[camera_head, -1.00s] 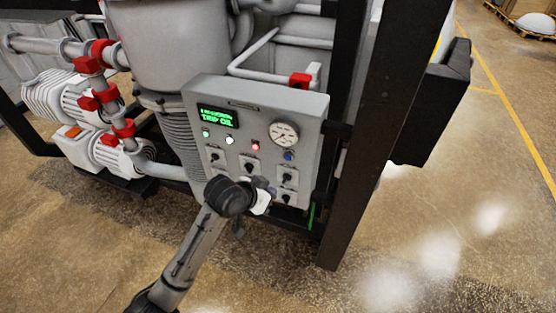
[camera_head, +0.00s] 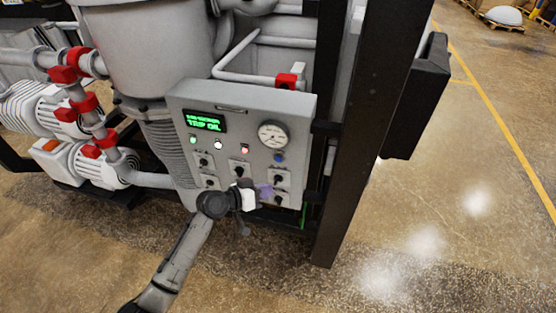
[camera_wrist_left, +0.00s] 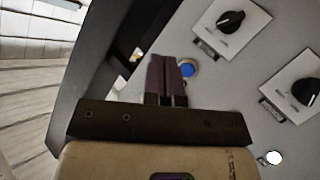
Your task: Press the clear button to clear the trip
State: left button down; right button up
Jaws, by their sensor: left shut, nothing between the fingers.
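The grey control panel (camera_head: 222,112) faces me with a green display (camera_head: 205,122) that reads "TRIP OIL". A small blue button (camera_head: 279,157) sits below the gauge at the panel's right; I cannot read a label for it. My left gripper (camera_head: 265,190) is shut and empty, in front of the panel's lower right and below the blue button. In the left wrist view, the closed dark fingers (camera_wrist_left: 166,78) partly overlap the blue button (camera_wrist_left: 188,69). I cannot tell whether they touch it. My right gripper is not in view.
Several black rotary knobs (camera_wrist_left: 232,20) surround the gripper on the panel. A round gauge (camera_head: 272,135) and a red lamp (camera_head: 245,149) sit above. A black frame post (camera_head: 362,150) stands right of the panel. Open floor (camera_head: 450,220) lies further right.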

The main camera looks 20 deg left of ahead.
aim_at(278, 159)
pick_arm(q)
jog(key=shift+w, duration=0.1)
jog(key=w+b, duration=0.3)
jog(key=w, duration=0.1)
jog(key=w+b, duration=0.4)
jog(key=shift+w+a, duration=0.2)
jog(key=shift+w, duration=0.1)
dwell(1.0)
dwell(0.7)
dwell(0.4)
